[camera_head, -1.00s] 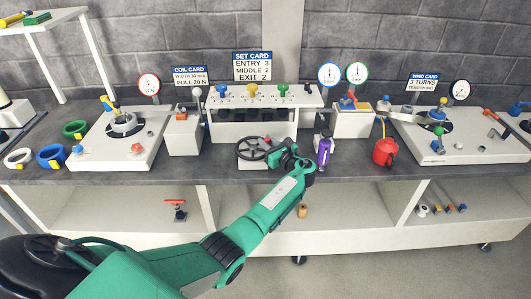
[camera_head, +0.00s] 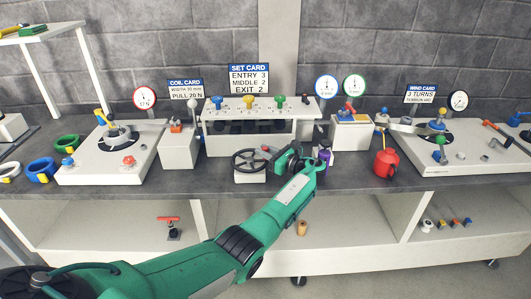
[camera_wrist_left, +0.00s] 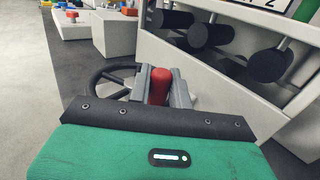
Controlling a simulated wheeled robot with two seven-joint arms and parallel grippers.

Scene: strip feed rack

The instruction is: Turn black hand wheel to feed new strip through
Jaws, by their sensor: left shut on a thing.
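The black hand wheel (camera_head: 250,161) sits on a small white block at the front of the strip feed rack (camera_head: 260,123). My left gripper (camera_head: 273,153) reaches the wheel's right side from the front right. In the left wrist view the wheel's dark rim (camera_wrist_left: 97,84) shows behind and left of the fingers. The fingers (camera_wrist_left: 160,86) are shut on the wheel's upright red handle (camera_wrist_left: 160,84). The rack's dark rollers (camera_wrist_left: 213,35) show beyond. The strip cannot be made out clearly. My right gripper is not in view.
A purple bottle (camera_head: 325,156) stands close to the right of my left wrist, partly hidden. A red can (camera_head: 386,163) stands farther right. White machines (camera_head: 115,165) flank the rack. The bench front between the left machine and the wheel is fairly clear.

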